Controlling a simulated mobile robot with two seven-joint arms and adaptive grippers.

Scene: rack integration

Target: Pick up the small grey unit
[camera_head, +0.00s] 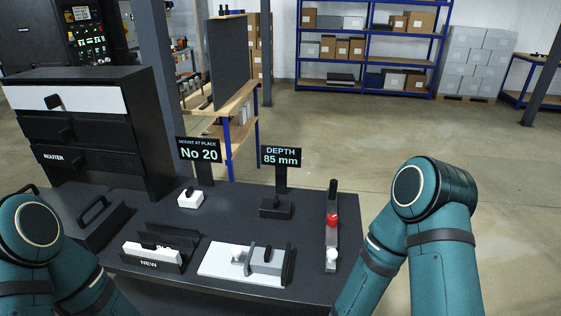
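A small grey unit (268,258) sits on a white plate (222,263) at the front middle of the dark table. Dark upright pieces stand at its sides, and a white knob (237,254) is just left of it. A holder marked NEW (158,265) stands to its left with a white and dark piece in it. I cannot tell whether that piece is also a unit of the same kind. My teal arms show at the lower left and lower right, but neither gripper is in the frame.
Signs reading No 20 (198,150) and DEPTH 85 mm (281,157) stand at the table's back. A bar with red and white knobs (332,228) lies at the right. A dark cabinet marked ROUTER (92,162) stands at the left. A black handled piece (96,228) lies before it.

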